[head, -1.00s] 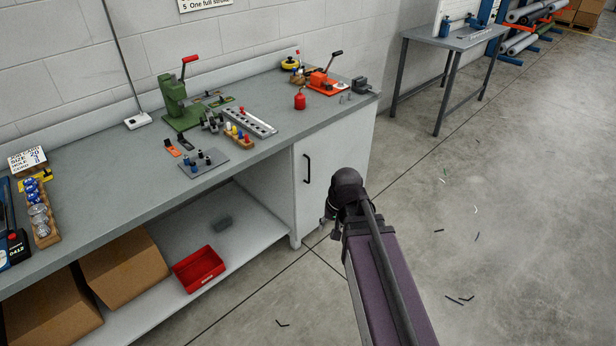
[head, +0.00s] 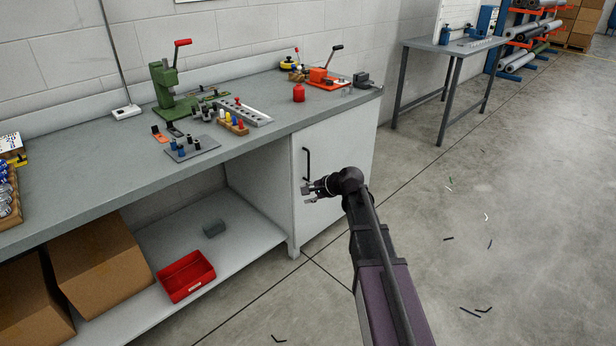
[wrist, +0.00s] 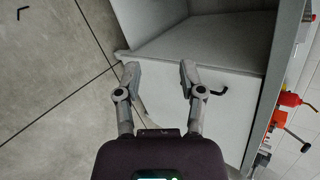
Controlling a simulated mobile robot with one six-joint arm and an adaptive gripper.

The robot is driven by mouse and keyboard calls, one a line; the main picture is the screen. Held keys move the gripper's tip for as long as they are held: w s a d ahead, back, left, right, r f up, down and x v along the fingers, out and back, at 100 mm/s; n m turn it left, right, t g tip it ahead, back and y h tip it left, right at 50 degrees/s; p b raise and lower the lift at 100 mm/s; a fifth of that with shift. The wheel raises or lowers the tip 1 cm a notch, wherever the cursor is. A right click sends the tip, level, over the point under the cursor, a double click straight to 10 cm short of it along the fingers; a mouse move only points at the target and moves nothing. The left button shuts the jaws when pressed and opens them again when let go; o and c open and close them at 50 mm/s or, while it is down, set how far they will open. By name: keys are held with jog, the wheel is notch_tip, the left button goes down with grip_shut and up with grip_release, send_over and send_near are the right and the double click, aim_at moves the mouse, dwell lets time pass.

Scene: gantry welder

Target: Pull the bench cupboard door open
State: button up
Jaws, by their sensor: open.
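The bench cupboard door (head: 335,165) is a pale grey panel at the right end of the bench, and it looks shut. Its black vertical bar handle (head: 307,163) sits near the door's left edge. My gripper (head: 306,192) is just below and in front of the handle in the head view, apart from it. In the wrist view the door (wrist: 225,121) lies ahead of the gripper (wrist: 157,66). Its fingers are spread with nothing between them. The handle (wrist: 218,91) shows just right of the right finger, partly hidden by it.
The open lower shelf (head: 150,315) holds cardboard boxes and a red bin (head: 186,276). Floor in front of the door is clear, with a few dark scraps farther right.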

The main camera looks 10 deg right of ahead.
jog(key=w+d+f+m+t+y+b, duration=0.1)
jog(key=w+d+f+m+t+b, duration=0.1)
jog(key=w+f+m+b, duration=0.3)
jog(key=w+d+f+m+t+b, duration=0.2)
jog(key=w+m+b, duration=0.1)
jog(key=w+b, duration=0.35)
jog(key=m+t+h+b, duration=0.1)
jog(key=m+t+b, duration=0.4)
jog(key=m+b, duration=0.6)
send_near(309, 165)
jog(key=v, duration=0.3)
jog(key=shift+s+f, duration=0.1)
jog(key=shift+f, duration=0.1)
jog(key=shift+n, duration=0.3)
jog(key=x, duration=1.3)
jog(key=shift+w+r, duration=0.1)
jog(key=shift+w, duration=0.3)
grip_shut()
